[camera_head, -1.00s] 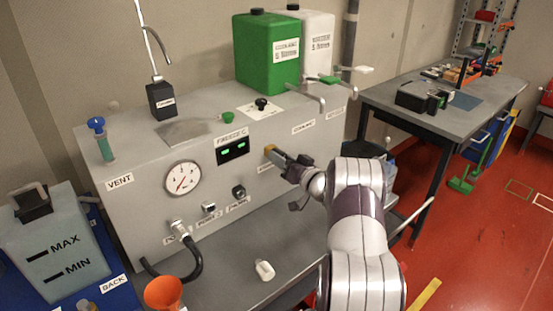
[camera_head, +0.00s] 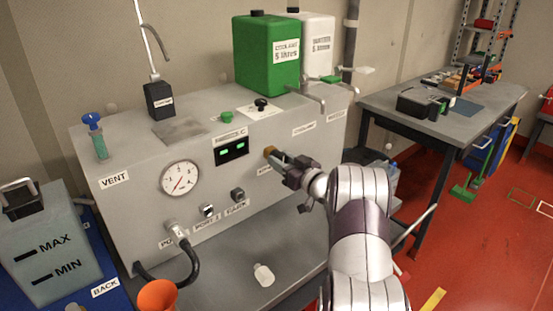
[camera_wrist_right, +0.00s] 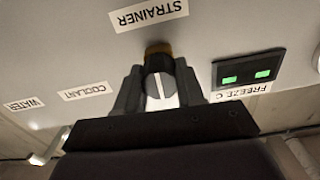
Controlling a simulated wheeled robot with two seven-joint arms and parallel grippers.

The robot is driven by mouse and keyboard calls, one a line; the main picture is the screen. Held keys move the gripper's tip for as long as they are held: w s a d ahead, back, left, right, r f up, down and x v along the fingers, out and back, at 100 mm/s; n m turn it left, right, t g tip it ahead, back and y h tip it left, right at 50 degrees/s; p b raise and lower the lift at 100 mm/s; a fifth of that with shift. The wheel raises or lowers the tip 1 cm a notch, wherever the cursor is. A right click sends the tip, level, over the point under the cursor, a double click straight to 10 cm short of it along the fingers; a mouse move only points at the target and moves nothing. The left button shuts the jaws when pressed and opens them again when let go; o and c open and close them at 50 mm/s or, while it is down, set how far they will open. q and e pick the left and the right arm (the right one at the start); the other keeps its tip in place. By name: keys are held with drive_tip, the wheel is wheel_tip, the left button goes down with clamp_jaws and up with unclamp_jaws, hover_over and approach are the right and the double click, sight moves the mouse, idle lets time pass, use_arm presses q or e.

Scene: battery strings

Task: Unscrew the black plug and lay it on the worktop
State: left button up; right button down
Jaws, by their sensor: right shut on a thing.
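The black plug (camera_wrist_right: 158,64) is dark with a pale stripe on its end, and it sits at a brass fitting (camera_wrist_right: 158,47) by the STRAINER label. My right gripper (camera_wrist_right: 157,88) is shut on it, one finger on each side. In the head view, my right gripper (camera_head: 286,163) reaches the front of the grey cabinet (camera_head: 135,210) just right of the green-lit display. The brass fitting shows there too (camera_head: 270,152), while the plug is hidden by the fingers. I cannot tell whether the thread is still engaged. The grey worktop (camera_head: 225,285) lies below. My left gripper is out of view.
A small white bottle (camera_head: 263,274) lies on the worktop, with an orange funnel (camera_head: 158,296) to its left. A black hose (camera_head: 190,260) hangs from the cabinet's left port. The worktop around the bottle is mostly clear.

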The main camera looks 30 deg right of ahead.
drive_tip(key=shift+f+n+b, duration=0.15)
drive_tip(key=shift+n+b, duration=1.05)
drive_tip(key=shift+b, duration=0.1)
drive_tip(key=shift+f+n+b, duration=0.1)
drive_tip(key=shift+n+b, duration=1.1)
drive_tip(key=shift+b, duration=0.1)
drive_tip(key=shift+r+n, duration=0.2)
drive_tip(key=shift+n, duration=0.2)
drive_tip(key=shift+f+n+b, duration=0.2)
drive_tip(key=shift+n+b, duration=0.3)
drive_tip(key=shift+b, duration=0.5)
drive_tip(key=n+b, duration=0.4)
drive_tip(key=shift+r+n+b, duration=0.15)
drive_tip(key=shift+n+b, duration=0.15)
drive_tip(key=shift+b, duration=0.1)
drive_tip(key=shift+s, duration=0.1)
